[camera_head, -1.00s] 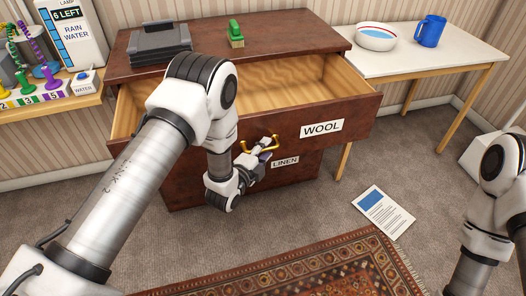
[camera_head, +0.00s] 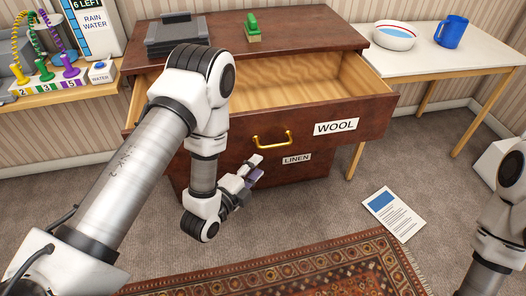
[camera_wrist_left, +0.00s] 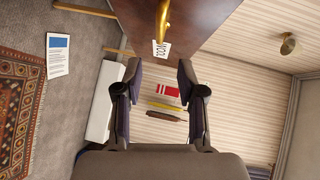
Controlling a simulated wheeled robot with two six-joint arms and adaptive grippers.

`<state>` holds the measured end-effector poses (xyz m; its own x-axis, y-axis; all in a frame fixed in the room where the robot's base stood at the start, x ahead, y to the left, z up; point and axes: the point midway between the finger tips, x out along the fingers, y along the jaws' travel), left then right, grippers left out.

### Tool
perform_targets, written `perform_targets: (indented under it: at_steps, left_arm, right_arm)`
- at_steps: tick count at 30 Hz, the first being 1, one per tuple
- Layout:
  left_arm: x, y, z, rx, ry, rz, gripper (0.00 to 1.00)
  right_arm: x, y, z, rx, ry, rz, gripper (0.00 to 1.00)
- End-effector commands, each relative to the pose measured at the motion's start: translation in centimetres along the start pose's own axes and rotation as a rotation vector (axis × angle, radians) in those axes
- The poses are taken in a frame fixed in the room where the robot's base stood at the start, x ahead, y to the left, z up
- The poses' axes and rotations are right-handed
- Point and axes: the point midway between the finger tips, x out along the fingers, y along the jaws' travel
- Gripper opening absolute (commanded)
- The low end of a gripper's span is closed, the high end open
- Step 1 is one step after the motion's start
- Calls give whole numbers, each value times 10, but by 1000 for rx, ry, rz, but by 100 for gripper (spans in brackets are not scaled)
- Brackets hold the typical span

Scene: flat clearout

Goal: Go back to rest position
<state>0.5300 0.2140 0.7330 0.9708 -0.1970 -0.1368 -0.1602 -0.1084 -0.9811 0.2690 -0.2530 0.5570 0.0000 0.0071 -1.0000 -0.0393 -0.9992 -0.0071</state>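My left gripper (camera_head: 256,168) is in front of the dresser, a little below and left of the gold handle (camera_head: 272,139) on the WOOL drawer (camera_head: 230,150). It touches nothing that I can see. In the left wrist view its two fingers (camera_wrist_left: 159,72) stand apart with nothing between them, and the gold handle (camera_wrist_left: 162,20) shows beyond them. The WOOL drawer is pulled out, and the inside that shows is bare wood. My right arm shows only in part at the right edge; its gripper is out of view.
The LINEN drawer (camera_head: 315,168) below is shut. A dark grey stack (camera_head: 178,36) and a green object (camera_head: 253,28) sit on the dresser top. A white table at right holds a bowl (camera_head: 394,38) and a blue mug (camera_head: 451,32). A paper sheet (camera_head: 394,214) and a patterned rug (camera_head: 290,275) lie on the floor.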

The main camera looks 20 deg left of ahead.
Motion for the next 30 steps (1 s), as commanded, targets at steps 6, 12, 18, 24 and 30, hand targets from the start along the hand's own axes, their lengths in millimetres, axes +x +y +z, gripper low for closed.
perform_targets:
  at_steps: [6,12,18,24,30]
  left_arm:
    - [-1,-3,-1,0,0,2,39]
    - [-23,-29,-4,-13,-28,95,39]
    - [-109,52,7,-540,-344,646,39]
    - [-218,109,7,-1111,-979,933,39]
    - [-252,117,2,-1344,-1306,905,39]
  right_arm:
    - [-4,0,0,0,0,0,40]
    - [-58,0,0,0,0,0,40]
    - [-96,-1,0,0,1,0,40]
    - [-95,-1,0,0,0,0,40]
    - [-95,-1,0,0,0,0,40]
